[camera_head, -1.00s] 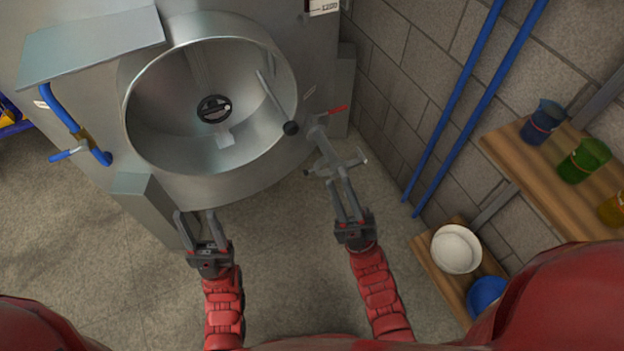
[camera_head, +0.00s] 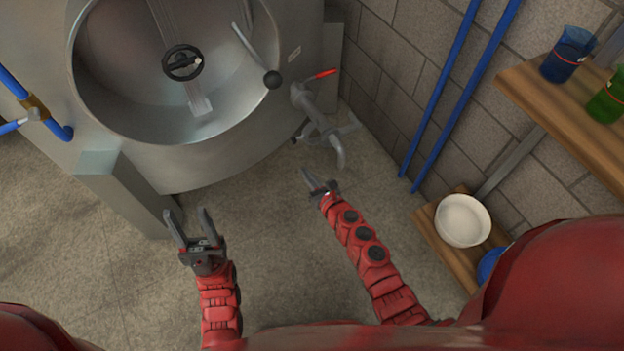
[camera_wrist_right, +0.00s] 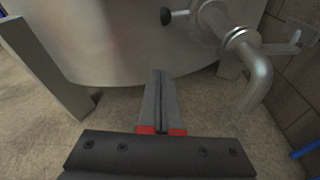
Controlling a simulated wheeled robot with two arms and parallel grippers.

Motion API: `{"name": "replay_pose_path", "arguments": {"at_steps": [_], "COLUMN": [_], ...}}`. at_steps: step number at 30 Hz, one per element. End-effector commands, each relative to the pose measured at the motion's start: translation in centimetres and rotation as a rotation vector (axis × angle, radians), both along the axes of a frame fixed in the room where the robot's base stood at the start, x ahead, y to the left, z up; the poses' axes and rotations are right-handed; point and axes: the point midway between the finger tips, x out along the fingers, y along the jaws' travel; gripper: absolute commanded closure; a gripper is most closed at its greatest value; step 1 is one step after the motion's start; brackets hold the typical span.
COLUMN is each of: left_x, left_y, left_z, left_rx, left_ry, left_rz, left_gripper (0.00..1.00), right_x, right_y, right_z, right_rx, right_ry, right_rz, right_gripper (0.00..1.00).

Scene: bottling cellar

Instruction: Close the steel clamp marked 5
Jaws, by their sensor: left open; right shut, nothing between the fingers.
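A grey outlet pipe (camera_head: 302,96) with a red lever (camera_head: 322,74) and a downturned elbow (camera_head: 336,148) sticks out low on the steel tank. A steel clamp (camera_wrist_right: 240,38) appears to sit around this pipe as a ring, with a side arm (camera_wrist_right: 291,46). I cannot read a 5 on it, nor tell whether it is closed. My right gripper (camera_head: 307,172) is shut and empty, just below and left of the elbow, apart from it; its fingers also show in the right wrist view (camera_wrist_right: 160,74). My left gripper (camera_head: 187,213) is open and empty, farther left above the floor.
A tank leg (camera_head: 135,195) stands near my left gripper. Blue pipes (camera_head: 440,105), a wooden shelf (camera_head: 555,105) and a white bowl (camera_head: 462,220) are right. The floor between is clear.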

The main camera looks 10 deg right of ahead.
Motion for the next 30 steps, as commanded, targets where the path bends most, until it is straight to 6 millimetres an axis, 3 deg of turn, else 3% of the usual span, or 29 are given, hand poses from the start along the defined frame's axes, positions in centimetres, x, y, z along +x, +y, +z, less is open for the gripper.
{"name": "replay_pose_path", "arguments": {"at_steps": [7, 9, 15, 30], "left_x": [0.0, 0.0, 0.0, 0.0], "left_y": [0.0, 0.0, 0.0, 0.0], "left_z": [-1.3, 0.5, 1.7, 1.8], "left_rx": [0.0, 0.0, 0.0, 0.0], "left_ry": [0.0, 0.0, 0.0, 0.0], "left_rz": [0.0, 0.0, 0.0, 0.0], "left_gripper": [0.5, 0.5, 0.5, 0.5], "right_x": [4.5, 5.0, 6.0, 6.2], "right_y": [1.7, 1.8, 1.8, 1.8], "right_z": [-1.2, 0.8, 2.5, 2.5], "right_rx": [0.005, 0.003, 0.003, 0.007], "right_ry": [0.002, 0.0, -0.001, 0.002], "right_rz": [-0.004, -0.002, -0.001, -0.001], "right_gripper": [1.0, 1.0, 1.0, 1.0]}}
